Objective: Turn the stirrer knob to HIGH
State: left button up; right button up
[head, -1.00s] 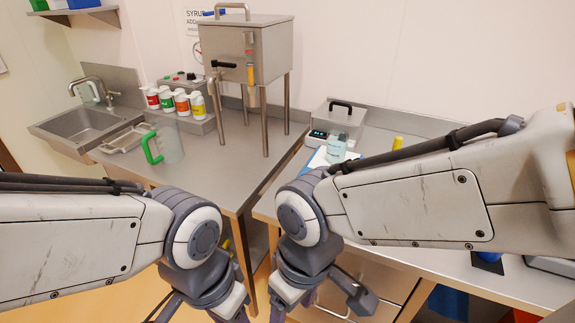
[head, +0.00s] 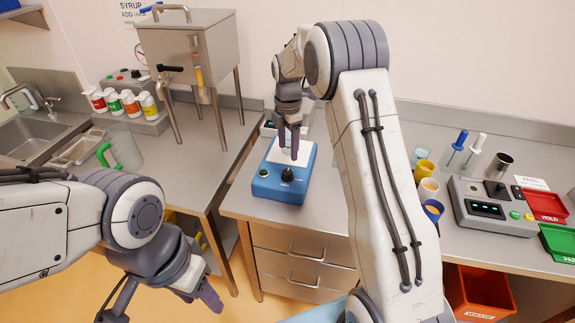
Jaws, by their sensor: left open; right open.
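The stirrer is a blue box (head: 280,190) with a pale top plate, on the right counter near its left end. Its black knob (head: 288,174) is on the sloped front; the knob's setting is too small to read. My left gripper (head: 200,297) is open and empty, low in front of the counters.
Several cups (head: 428,187) stand right of my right arm, beside a grey control box (head: 490,207) and red and green trays (head: 545,205). A steel hopper (head: 187,50) and a green-handled jug (head: 122,150) are at left.

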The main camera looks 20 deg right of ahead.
aim_at(288, 172)
notch_tip(288, 172, down, 9)
jog(key=shift+a+p, duration=0.1)
jog(key=shift+p, duration=1.05)
grip_shut()
